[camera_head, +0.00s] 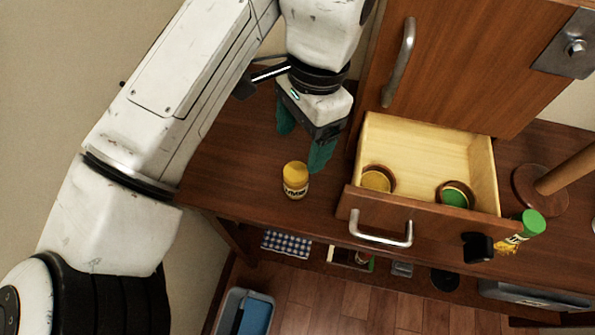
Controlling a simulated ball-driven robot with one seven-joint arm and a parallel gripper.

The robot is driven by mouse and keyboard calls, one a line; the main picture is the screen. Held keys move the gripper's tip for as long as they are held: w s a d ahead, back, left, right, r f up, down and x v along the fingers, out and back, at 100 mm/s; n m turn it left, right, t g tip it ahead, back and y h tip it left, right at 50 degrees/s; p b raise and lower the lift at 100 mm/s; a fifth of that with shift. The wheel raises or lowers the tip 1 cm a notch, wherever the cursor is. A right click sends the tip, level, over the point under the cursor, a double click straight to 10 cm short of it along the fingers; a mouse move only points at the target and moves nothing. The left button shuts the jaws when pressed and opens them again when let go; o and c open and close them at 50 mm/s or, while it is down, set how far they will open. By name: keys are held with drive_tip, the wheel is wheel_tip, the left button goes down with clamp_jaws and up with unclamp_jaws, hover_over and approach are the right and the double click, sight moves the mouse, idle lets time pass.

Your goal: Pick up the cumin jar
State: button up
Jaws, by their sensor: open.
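A small jar with a yellow lid and a yellow label with dark lettering (295,180) stands upright on the dark wooden counter; its lettering is too small to read for sure, but it may be the cumin jar. My gripper (303,148) has teal fingers and is open and empty. It is just above and behind the jar in the picture, with the right finger close to the jar's upper right. I cannot tell whether that finger touches it.
An open drawer (425,150) right of the jar holds two round containers, one yellow (377,180) and one green (454,196). A green-capped jar (530,224) and a black object (478,247) are at the drawer's right front. A wooden stand (540,190) is further right.

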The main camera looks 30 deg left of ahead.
sight(297, 170)
drive_tip(key=f, duration=0.6)
drive_tip(key=s+f+p, duration=0.1)
drive_tip(key=f, duration=0.3)
drive_tip(key=shift+a, duration=0.3)
drive_tip(key=shift+c, duration=0.2)
drive_tip(key=c, duration=1.1)
drive_tip(key=shift+w+r, duration=0.1)
